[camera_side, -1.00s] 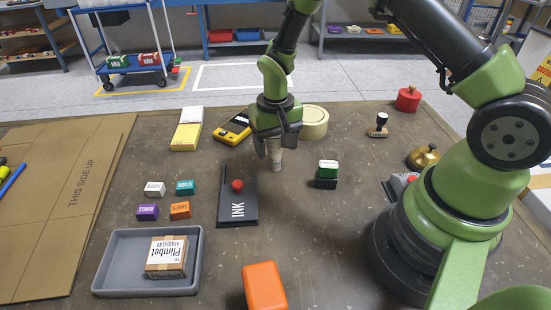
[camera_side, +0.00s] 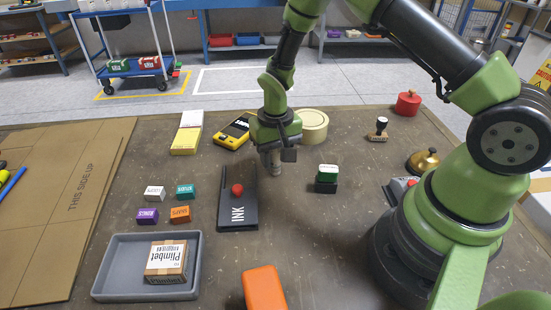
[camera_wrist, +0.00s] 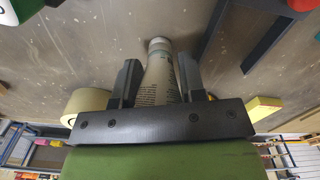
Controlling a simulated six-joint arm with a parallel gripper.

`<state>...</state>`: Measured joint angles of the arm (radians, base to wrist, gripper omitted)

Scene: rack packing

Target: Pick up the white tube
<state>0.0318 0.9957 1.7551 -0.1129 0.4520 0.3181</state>
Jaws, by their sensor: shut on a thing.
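The white tube (camera_wrist: 158,82) stands upright with printed text on its side, and its narrower end points toward the table in the wrist view. My gripper (camera_wrist: 160,85) is shut on it, with one dark finger on each side. I cannot tell whether the tube touches the table.
A tape roll (camera_side: 312,124) and yellow meter (camera_side: 234,131) are behind. A grey tray (camera_side: 112,272) holds a carton (camera_side: 166,261). An orange block (camera_side: 264,288) is in front.

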